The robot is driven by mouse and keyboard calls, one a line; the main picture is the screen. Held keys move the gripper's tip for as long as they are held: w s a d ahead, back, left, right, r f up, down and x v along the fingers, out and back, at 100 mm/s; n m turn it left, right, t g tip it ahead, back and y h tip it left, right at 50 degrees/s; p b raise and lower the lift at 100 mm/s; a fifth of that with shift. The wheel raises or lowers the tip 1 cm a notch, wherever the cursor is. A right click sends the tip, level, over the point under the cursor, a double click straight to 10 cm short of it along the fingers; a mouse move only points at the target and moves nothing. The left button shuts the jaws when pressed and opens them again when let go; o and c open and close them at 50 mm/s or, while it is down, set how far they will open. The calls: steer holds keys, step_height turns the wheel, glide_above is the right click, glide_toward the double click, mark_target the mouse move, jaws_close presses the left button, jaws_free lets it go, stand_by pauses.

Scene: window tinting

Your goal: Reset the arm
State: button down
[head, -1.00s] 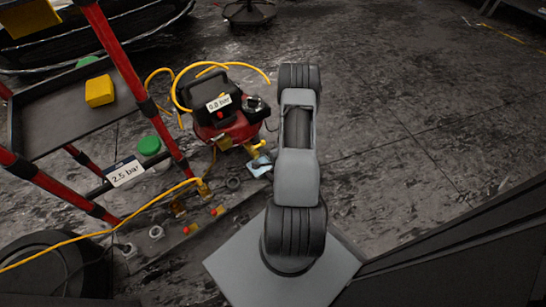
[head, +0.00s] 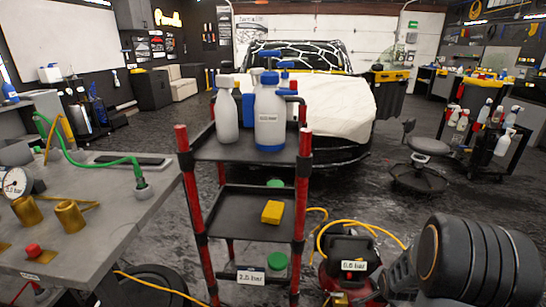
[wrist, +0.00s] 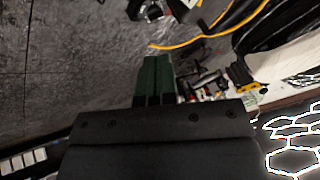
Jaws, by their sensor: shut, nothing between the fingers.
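My arm shows in the head view as a dark ribbed joint (head: 480,262) with a grey link at the lower right. Its end is not visible in the head view. In the wrist view my gripper (wrist: 155,62) has two dark green fingers side by side, closed together with nothing between them. Dark floor (wrist: 70,60) lies behind the fingers, and no object touches them.
A red-framed cart (head: 190,205) with spray bottles (head: 228,115) on top stands ahead. A red compressor (head: 350,262) with yellow hoses is close to my arm. A workbench (head: 100,225) is at left, a stool (head: 420,146) at right. Open floor lies between stool and cart.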

steer(key=s+a+r+n+p, duration=0.1)
steer(key=a+r+n+p, duration=0.15)
steer(key=r, duration=0.45)
steer(key=s+a+r+n+g+y+p, duration=0.1)
steer(key=a+r+p, duration=0.2)
steer(key=r, duration=0.4)
steer(key=s+a+r+n+p, duration=0.1)
steer(key=a+r+n+p, duration=0.15)
steer(key=r, duration=0.45)
steer(key=s+a+r+n+g+p, duration=0.1)
steer(key=s+a+r+n+p, duration=0.2)
steer(key=r, duration=0.5)
steer(key=s+a+r+n+y+p, duration=0.1)
steer(key=s+a+r+n+p, duration=0.1)
steer(key=s+a+r+p, duration=0.3)
step_height(320, 180, up, 3)
steer(key=shift+s+a+f+n+g+y, duration=0.1)
steer(key=shift+s+a+n+g+y, duration=0.25)
steer(key=shift+s+a, duration=0.65)
steer(key=shift+s+d, duration=0.3)
